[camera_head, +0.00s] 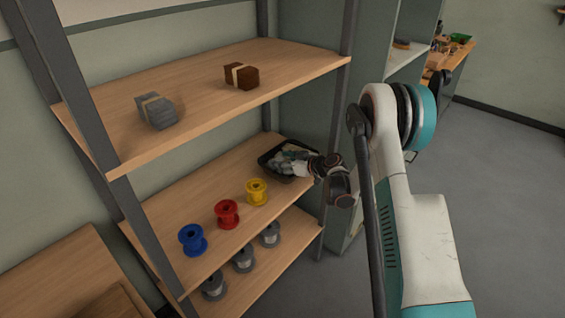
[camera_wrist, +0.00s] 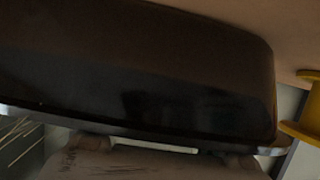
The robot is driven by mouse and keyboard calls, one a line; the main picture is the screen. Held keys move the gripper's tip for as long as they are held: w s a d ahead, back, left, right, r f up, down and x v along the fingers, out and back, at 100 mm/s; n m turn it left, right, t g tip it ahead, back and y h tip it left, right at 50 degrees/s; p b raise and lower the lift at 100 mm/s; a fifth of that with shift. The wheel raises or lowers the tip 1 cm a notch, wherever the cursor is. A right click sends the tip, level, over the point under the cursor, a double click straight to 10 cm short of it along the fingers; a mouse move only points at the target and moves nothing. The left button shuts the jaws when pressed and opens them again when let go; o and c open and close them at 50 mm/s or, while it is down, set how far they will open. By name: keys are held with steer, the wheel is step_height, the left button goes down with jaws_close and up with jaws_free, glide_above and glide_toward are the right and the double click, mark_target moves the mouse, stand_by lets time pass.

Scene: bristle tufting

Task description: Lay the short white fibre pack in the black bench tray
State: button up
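A black tray (camera_head: 268,164) stands at the right end of the middle shelf, with a jumble of grey and white shapes over it. My gripper (camera_head: 297,164) reaches to the tray from the right; its fingers blend with those shapes. In the wrist view a dark tray wall (camera_wrist: 140,75) fills most of the picture, very close. A pale, marked surface (camera_wrist: 150,165) lies along the bottom edge; I cannot tell whether it is a pack. I cannot make out the short white fibre pack for certain, nor whether my fingers are open or shut.
The top shelf (camera_head: 200,97) holds a grey banded pack (camera_head: 157,111) and a brown one (camera_head: 241,76). Blue (camera_head: 193,240), red (camera_head: 227,214) and yellow (camera_head: 257,192) spools stand left of the tray. Grey spools sit below. A cluttered workbench (camera_head: 455,60) stands far right; floor between is clear.

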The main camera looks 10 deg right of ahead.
steer(key=shift+d+r, duration=0.1)
steer(key=shift+r, duration=0.15)
steer(key=p+v, duration=0.3)
steer(key=v, duration=0.8)
steer(key=shift+s+d, duration=0.2)
steer(key=shift+s, duration=0.2)
